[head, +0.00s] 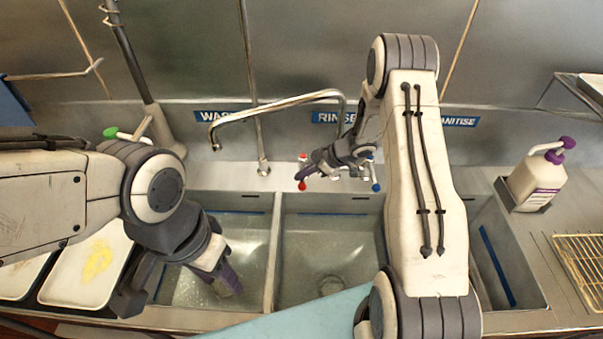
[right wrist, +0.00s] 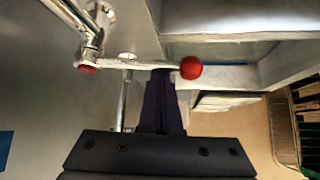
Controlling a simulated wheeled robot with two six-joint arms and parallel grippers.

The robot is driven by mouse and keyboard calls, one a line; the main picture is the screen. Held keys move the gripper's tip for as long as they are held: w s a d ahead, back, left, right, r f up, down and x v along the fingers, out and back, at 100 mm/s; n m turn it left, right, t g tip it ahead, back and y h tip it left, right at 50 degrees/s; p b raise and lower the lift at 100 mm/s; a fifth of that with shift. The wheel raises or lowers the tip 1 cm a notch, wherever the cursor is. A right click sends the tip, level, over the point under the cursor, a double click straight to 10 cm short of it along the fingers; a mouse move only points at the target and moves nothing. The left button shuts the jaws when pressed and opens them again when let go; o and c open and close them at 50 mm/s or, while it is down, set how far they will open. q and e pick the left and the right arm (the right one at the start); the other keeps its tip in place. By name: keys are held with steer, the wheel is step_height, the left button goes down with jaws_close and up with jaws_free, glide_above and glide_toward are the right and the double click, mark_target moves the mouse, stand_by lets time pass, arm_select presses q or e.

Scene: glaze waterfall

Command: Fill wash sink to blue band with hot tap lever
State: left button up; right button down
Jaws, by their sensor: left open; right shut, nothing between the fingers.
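The wash sink (head: 255,245) is the left basin, below the WASH label (head: 222,116). A blue band (head: 238,212) runs along its upper back wall. Clear liquid seems to lie in it, but its level is hard to read. The hot tap lever has a red knob (head: 302,186), large in the right wrist view (right wrist: 190,68). My right gripper (head: 305,172) is shut and empty, its purple fingers (right wrist: 163,100) close beside the lever; contact is unclear. My left gripper (head: 229,283) is open, pointing down into the wash sink. The spout (head: 225,121) reaches left, with no stream visible.
The rinse sink (head: 325,250) is in the middle, and another basin (head: 500,265) is partly hidden by my right arm. A blue knob (head: 376,187) sits right of the red one. A purple-capped jug (head: 537,180) stands right. A white tray (head: 90,268) lies left.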

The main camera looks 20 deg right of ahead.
steer(key=shift+a, duration=0.15)
step_height(320, 180, up, 8)
steer(key=s+d, duration=0.1)
steer(key=d, duration=0.2)
steer(key=shift+b, duration=0.35)
stand_by(0.8)
